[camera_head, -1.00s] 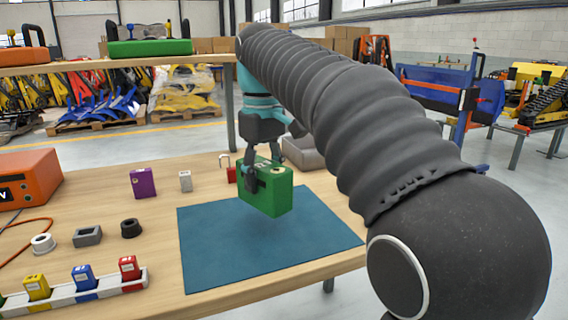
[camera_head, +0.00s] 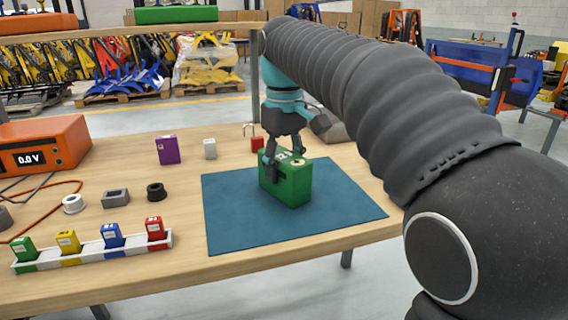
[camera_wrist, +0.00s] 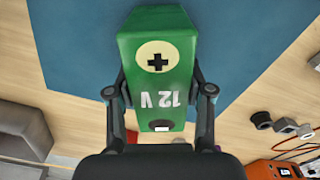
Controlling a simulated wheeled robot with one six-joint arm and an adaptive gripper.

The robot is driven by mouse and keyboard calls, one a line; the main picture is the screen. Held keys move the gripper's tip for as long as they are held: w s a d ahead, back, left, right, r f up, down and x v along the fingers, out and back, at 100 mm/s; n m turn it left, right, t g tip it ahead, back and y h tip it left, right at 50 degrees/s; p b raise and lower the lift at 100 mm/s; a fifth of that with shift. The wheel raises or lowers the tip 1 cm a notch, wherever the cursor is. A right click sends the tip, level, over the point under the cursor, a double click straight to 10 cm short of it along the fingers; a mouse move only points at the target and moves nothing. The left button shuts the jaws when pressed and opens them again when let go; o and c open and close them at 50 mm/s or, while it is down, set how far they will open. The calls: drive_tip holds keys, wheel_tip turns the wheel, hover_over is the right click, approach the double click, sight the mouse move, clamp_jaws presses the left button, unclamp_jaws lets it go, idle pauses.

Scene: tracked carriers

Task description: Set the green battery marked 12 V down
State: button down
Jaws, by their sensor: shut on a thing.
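The green battery (camera_head: 291,184) is a boxy block, upright over the blue mat (camera_head: 238,222) on the wooden table. In the wrist view the battery (camera_wrist: 157,55) shows "12 V" and a plus sign on a pale disc. My gripper (camera_head: 285,160) is shut on it, with one finger on each side; in the wrist view the fingers (camera_wrist: 158,92) also grip its sides. The battery's base appears at or very close to the mat; I cannot tell whether it touches.
A white rack (camera_head: 93,255) holds small green, yellow, blue and red blocks at the front left. An orange meter (camera_head: 42,146) reads 0.0 V. The mat's front is clear.

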drive_tip(key=shift+c, duration=2.2)
unclamp_jaws()
drive_tip(key=shift+r, duration=0.1)
wheel_tip(320, 180, up, 12)
drive_tip(key=p, duration=0.1)
